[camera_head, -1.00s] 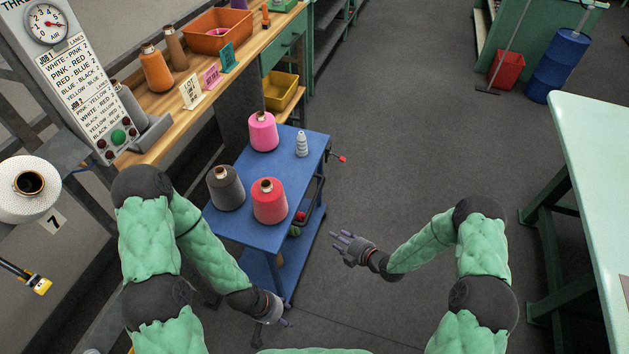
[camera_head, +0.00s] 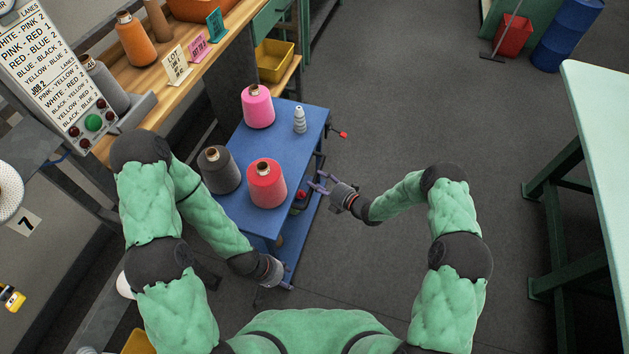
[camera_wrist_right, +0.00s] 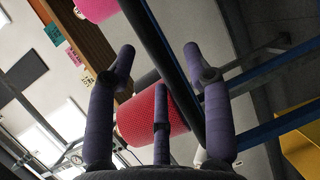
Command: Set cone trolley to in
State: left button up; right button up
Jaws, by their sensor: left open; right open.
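The cone trolley (camera_head: 286,147) is a blue two-level cart beside the workbench. A pink cone (camera_head: 258,108), a dark grey cone (camera_head: 219,172), a red cone (camera_head: 266,186) and a small pale stepped piece (camera_head: 299,120) stand on its top. My right gripper (camera_head: 320,182) is open at the trolley's right side. In the right wrist view, a dark bar (camera_wrist_right: 165,55) runs between its spread fingers, with the red cone (camera_wrist_right: 140,120) behind; contact is unclear. My left gripper (camera_head: 284,277) is open by the trolley's near end, its fingers partly hidden.
The workbench (camera_head: 170,80) with a control panel (camera_head: 55,75) and lot cards lines the left. A red-tipped lever (camera_head: 339,133) sticks out at the trolley's far right corner. A pale green table (camera_head: 610,130) stands right. The floor (camera_head: 430,110) between is clear.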

jog(key=shift+x, duration=1.2)
grip_shut()
